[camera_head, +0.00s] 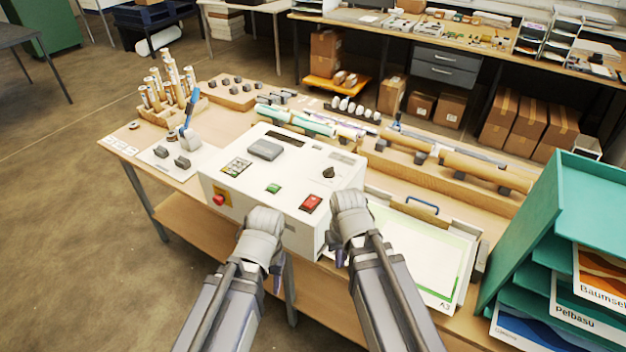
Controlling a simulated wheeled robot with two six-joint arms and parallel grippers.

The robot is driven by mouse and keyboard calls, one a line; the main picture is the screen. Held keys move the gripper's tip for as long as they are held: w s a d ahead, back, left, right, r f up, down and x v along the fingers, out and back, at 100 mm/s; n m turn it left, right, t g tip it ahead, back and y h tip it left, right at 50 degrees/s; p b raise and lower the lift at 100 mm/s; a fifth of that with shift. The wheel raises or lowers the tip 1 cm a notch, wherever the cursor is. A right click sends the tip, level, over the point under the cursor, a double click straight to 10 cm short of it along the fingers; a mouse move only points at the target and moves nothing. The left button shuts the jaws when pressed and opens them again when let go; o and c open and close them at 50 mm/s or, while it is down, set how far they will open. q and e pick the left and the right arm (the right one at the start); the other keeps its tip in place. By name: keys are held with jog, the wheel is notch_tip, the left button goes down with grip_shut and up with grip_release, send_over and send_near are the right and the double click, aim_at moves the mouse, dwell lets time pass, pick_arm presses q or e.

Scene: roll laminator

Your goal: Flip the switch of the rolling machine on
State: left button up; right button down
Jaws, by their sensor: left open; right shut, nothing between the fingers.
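The white rolling machine (240,205) stands on the wooden workbench in the middle of the head view. Its top panel has a red switch (312,202) near the front right corner, a small green button (273,188), a black knob (329,173) and a keypad (237,165). A red button on yellow (219,198) is on the front face. My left gripper (277,283) is open and empty, low in front of the machine. My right gripper (340,257) is shut and empty, beside the machine's front right corner. Both fingertips are partly hidden by the wrists.
White sheets marked A3 (415,250) lie right of the machine. Green shelves (535,215) with printed posters stand at the far right. Rolls (455,168) lie behind. A blue-handled tool (188,120) and a rack of rolled tubes (165,112) are at the left.

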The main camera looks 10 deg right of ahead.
pick_arm(q)
notch_tip(320, 180, up, 10)
jog(key=p, duration=0.8)
pick_arm(e)
jog(key=w+d+r+n+t+y, duration=0.1)
jog(key=w+r+n+t+y, duration=0.3)
jog(key=w+r+n+y, duration=0.4)
jog(key=w+r, duration=0.6)
jog(key=r, duration=0.2)
jog(key=shift+w+d+r, duration=0.2)
jog(key=shift+d+r, duration=0.05)
pick_arm(q)
jog(key=shift+f, duration=0.1)
pick_arm(e)
jog(key=b, duration=0.9)
send_over(303, 203)
jog(key=s+d, duration=0.1)
jog(key=d, duration=0.2)
notch_tip(303, 203, down, 9)
jog(key=shift+r, duration=0.1)
pick_arm(q)
notch_tip(303, 203, down, 11)
jog(key=b, duration=0.2)
pick_arm(e)
jog(key=shift+s+a+f, duration=0.1)
jog(key=shift+s+f, duration=0.05)
jog(key=shift+f, duration=0.4)
jog(key=shift+s+a+f, duration=0.1)
jog(key=shift+f, duration=0.45)
